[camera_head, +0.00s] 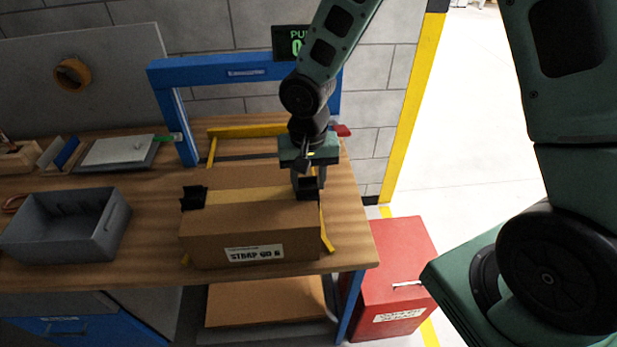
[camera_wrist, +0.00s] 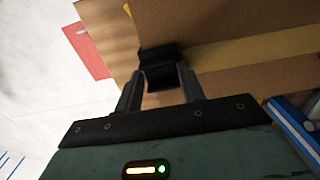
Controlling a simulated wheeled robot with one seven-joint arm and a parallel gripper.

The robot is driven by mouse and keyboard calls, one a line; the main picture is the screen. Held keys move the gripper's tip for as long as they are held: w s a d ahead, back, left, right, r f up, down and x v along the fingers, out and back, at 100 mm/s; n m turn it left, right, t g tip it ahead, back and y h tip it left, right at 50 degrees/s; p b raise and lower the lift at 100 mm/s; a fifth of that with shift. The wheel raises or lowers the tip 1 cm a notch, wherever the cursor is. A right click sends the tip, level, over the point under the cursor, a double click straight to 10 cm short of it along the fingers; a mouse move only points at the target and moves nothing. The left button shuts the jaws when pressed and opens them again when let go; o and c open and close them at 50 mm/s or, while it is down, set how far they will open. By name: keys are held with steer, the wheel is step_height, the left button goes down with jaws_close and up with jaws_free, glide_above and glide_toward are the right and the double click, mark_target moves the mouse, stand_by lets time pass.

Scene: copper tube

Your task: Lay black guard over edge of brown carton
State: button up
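The brown carton (camera_head: 245,225) sits on the bench, with a yellow band along its top and a white label on its front. My gripper (camera_head: 308,186) points down at the carton's right end. Its fingers (camera_wrist: 160,88) stand on both sides of a black guard (camera_wrist: 162,76) and appear shut on it. The guard also shows in the head view (camera_head: 309,194), at the carton's right top edge; whether it touches the carton is unclear. Another black guard (camera_head: 193,197) lies over the carton's left top edge.
A blue arch (camera_head: 187,125) stands behind the carton, with a dark display on it. A grey bin (camera_head: 65,222) is at the left. Yellow strap (camera_head: 326,232) hangs at the carton's right end. A red box (camera_head: 398,262) stands on the floor right of the bench.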

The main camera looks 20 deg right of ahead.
steer(key=o, duration=1.1)
steer(key=shift+c, duration=0.2)
steer(key=shift+r, duration=0.1)
step_height(320, 180, up, 17)
steer(key=b, duration=0.2)
steer(key=s+a+f+n+b, duration=0.2)
steer(key=s+f+n, duration=0.3)
steer(key=s, duration=0.5)
steer(key=s+a+f+n+b, duration=0.3)
steer(key=s+f+n, duration=0.3)
steer(key=s, duration=0.4)
steer(key=shift+a+y, duration=0.3)
steer(key=shift+a, duration=0.05)
